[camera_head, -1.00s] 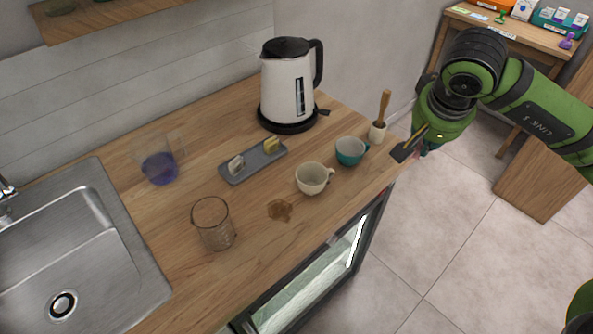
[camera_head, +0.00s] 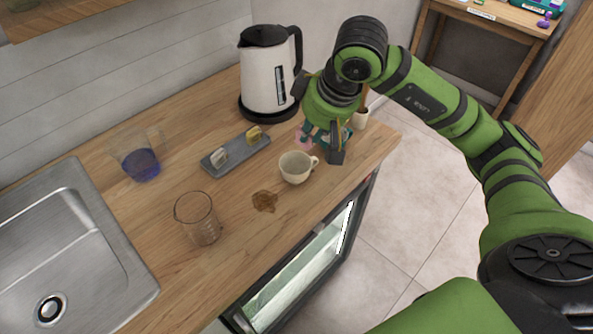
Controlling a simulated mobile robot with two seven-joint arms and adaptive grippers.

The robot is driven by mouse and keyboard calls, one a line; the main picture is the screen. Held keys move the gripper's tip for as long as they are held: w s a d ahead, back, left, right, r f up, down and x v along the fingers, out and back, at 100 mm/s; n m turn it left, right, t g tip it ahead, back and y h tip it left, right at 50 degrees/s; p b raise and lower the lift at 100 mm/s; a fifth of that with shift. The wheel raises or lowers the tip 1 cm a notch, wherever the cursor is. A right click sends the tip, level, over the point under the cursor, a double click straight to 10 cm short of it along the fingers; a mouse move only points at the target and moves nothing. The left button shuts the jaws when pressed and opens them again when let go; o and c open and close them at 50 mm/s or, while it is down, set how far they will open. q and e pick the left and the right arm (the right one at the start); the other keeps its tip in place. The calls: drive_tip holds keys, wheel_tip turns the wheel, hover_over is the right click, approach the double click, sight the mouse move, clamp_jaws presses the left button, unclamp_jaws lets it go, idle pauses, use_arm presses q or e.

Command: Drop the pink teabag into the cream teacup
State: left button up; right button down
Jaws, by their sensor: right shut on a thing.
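The cream teacup (camera_head: 295,168) stands upright on the wooden counter, its handle to the right. My right gripper (camera_head: 321,144) is above the counter, just behind and to the right of the cream teacup. It is shut on the pink teabag (camera_head: 303,138), which shows as a small pink patch at its left side; the fingers hide part of it. The teabag is not over the cup's mouth in this view. My left gripper is not in view.
A grey holder (camera_head: 233,155) with a yellow and a pale item lies left of the cup. A kettle (camera_head: 268,80) stands behind.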

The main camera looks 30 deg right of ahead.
drive_tip(key=shift+f, duration=0.75)
drive_tip(key=c, duration=1.2)
unclamp_jaws()
drive_tip(key=shift+r, duration=0.3)
drive_tip(key=v, duration=1.1)
drive_tip(key=shift+s+d+r, duration=0.1)
drive_tip(key=shift+s+r, duration=0.05)
drive_tip(key=shift+s, duration=0.05)
